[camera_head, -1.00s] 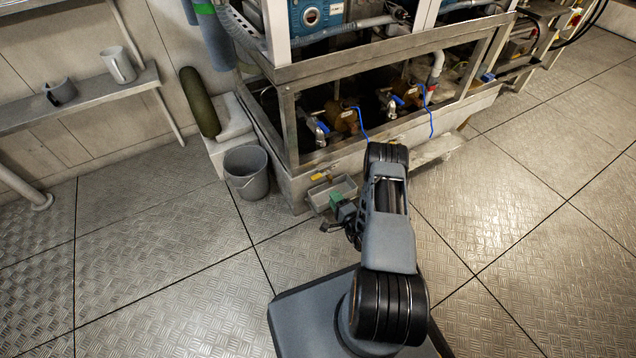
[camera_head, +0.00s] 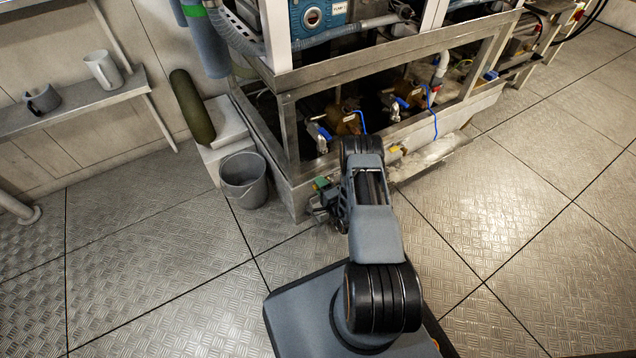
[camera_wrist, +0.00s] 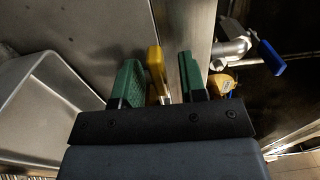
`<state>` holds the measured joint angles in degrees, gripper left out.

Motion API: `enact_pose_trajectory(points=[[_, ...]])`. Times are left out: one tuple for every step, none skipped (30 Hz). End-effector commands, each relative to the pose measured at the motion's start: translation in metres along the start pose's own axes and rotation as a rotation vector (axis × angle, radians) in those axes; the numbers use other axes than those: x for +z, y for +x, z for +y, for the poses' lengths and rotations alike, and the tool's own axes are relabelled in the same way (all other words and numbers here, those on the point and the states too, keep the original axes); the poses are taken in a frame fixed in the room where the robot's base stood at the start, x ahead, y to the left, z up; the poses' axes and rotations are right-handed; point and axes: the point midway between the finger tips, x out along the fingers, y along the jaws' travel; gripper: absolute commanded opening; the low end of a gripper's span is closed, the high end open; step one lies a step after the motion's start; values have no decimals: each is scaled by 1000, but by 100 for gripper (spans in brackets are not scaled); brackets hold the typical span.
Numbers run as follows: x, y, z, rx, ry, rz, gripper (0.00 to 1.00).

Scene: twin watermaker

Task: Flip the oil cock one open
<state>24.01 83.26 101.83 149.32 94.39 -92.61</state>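A yellow lever, which looks like the oil cock handle (camera_wrist: 156,68), stands between the fingers of my gripper (camera_wrist: 160,82) in the wrist view. The green fingertips are apart, one on each side of it. A gap shows on the right of the lever; the left finger is very close, and I cannot tell whether it touches. In the head view my gripper (camera_head: 323,186) is low at the near corner of the metal frame (camera_head: 290,135) and hides this lever. Another yellow lever (camera_head: 395,150) shows farther right on the frame's base. No label shows which cock is one.
A pale tray (camera_wrist: 30,105) lies left of my gripper in the wrist view. A blue-handled valve (camera_wrist: 271,57) is on the right, and another (camera_head: 322,132) shows inside the frame. A grey bucket (camera_head: 243,182) stands left of the frame. Floor to the right is clear.

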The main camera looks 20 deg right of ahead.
Motion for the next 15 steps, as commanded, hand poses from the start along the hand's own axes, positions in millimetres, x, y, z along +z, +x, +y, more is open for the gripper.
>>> enact_pose_trajectory(points=[[0, 1, 0, 0, 0, 0, 38], [0, 1, 0, 0, 0, 0, 38], [0, 1, 0, 0, 0, 1, 38], [-1, 1, 0, 0, 0, 1, 38], [-1, 1, 0, 0, 0, 2, 38], [-1, 1, 0, 0, 0, 2, 38], [-1, 1, 0, 0, 0, 2, 38], [-1, 1, 0, 0, 0, 2, 38], [-1, 1, 0, 0, 0, 2, 38], [-1, 1, 0, 0, 0, 2, 38], [-1, 1, 0, 0, 0, 2, 35], [-1, 1, 0, 0, 0, 2, 32], [-1, 1, 0, 0, 0, 1, 29], [0, 1, 0, 0, 0, 1, 26], [0, 1, 0, 0, 0, 0, 22]])
